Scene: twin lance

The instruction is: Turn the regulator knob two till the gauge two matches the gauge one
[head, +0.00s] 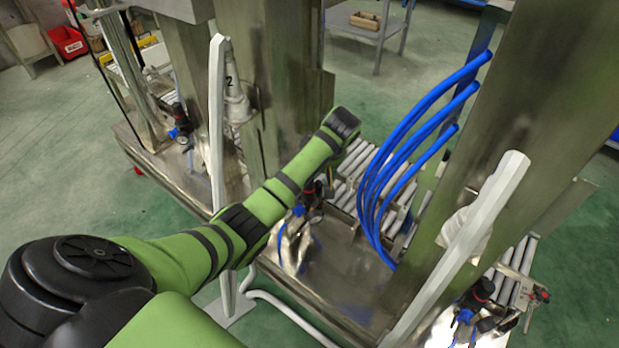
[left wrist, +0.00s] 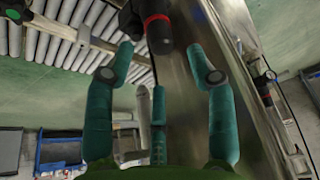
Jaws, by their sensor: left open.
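My left gripper (left wrist: 160,58) shows in the left wrist view with its teal fingers spread open. A black regulator knob with a red ring (left wrist: 157,20) is just beyond the fingertips, and nothing is between the fingers. In the head view my left arm crosses the middle, and its gripper is hidden. A black and red regulator (head: 309,190) stands just beside that arm, above a metal bench. Other regulators are at the left (head: 179,115) and lower right (head: 478,293). A white post part (head: 235,95) bears a "2". No gauge face is readable. My right gripper is not in view.
Blue hoses (head: 385,170) arch from a steel column (head: 525,110) to the bench on the right. White slanted bars (head: 217,120) and (head: 460,250) stand near the arm. A roller conveyor (head: 350,170) lies behind the bench. Green floor is open at the left.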

